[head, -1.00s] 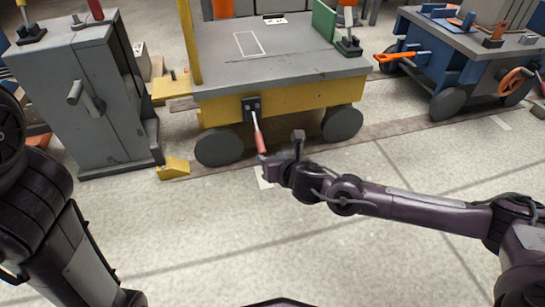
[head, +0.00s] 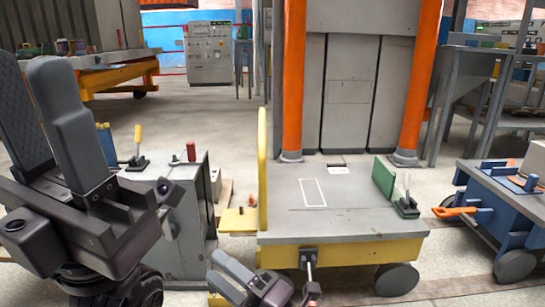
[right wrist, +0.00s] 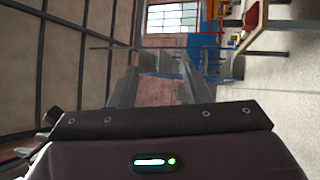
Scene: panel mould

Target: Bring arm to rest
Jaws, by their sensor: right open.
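My left gripper (head: 30,66) stands large and close at the left of the head view. Its two fingers point up and are apart, with nothing seen between them. My right gripper (head: 219,272) shows at the bottom centre of the head view, in front of the yellow trolley, pointing up and left. It is open and empty. Its fingers (right wrist: 155,85) also show in the right wrist view, apart, with only distant background between them. Most of the right arm is below the head view.
A grey cabinet (head: 185,235) stands behind my left gripper. A blue cart (head: 500,210) is at right. Orange posts (head: 292,80) rise behind the trolley.

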